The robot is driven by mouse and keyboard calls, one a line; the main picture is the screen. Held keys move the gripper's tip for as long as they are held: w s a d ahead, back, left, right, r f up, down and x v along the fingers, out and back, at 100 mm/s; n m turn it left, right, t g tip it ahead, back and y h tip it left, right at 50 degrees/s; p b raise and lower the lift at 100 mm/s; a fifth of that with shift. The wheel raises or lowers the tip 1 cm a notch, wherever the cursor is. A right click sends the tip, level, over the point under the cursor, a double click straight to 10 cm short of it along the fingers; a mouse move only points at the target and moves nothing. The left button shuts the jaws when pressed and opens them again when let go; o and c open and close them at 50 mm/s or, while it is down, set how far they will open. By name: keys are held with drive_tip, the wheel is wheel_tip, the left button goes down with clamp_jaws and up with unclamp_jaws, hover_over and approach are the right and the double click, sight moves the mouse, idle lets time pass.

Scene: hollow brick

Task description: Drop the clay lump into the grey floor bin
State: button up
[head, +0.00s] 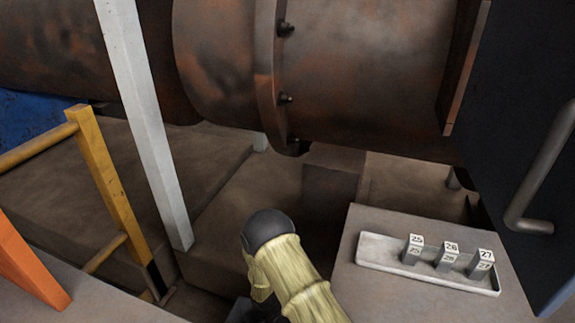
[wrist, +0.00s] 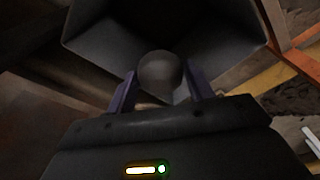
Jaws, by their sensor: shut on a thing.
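In the wrist view the clay lump (wrist: 159,70) is a rounded, dull grey-brown ball. My gripper (wrist: 162,82) is shut on it, with one purplish finger on each side. Beyond the lump is a dark grey, wide-mouthed, angular shape that looks like the grey floor bin (wrist: 105,28). The lump overlaps its inside in the picture; how far above it the lump is, I cannot tell. In the head view my arm reaches down at the bottom middle, and the lump and the bin do not show.
In the head view a bench (head: 360,245) at right bears a pale tray (head: 385,262) with numbered blocks. A white post (head: 145,120) and a yellow rail (head: 105,175) stand at left. A large rusty pipe (head: 350,70) crosses the back. A dark cabinet (head: 510,110) is at right.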

drive_tip(key=o, duration=1.2)
drive_tip(key=shift+d, duration=0.1)
drive_tip(key=shift+o, duration=0.2)
drive_tip(key=shift+r, duration=0.45)
wheel_tip(320, 180, up, 16)
drive_tip(key=s+d+p, duration=0.1)
drive_tip(key=p, duration=0.2)
drive_tip(key=shift+s+r, duration=0.2)
drive_tip(key=shift+s, duration=0.15)
drive_tip(key=shift+d, duration=0.1)
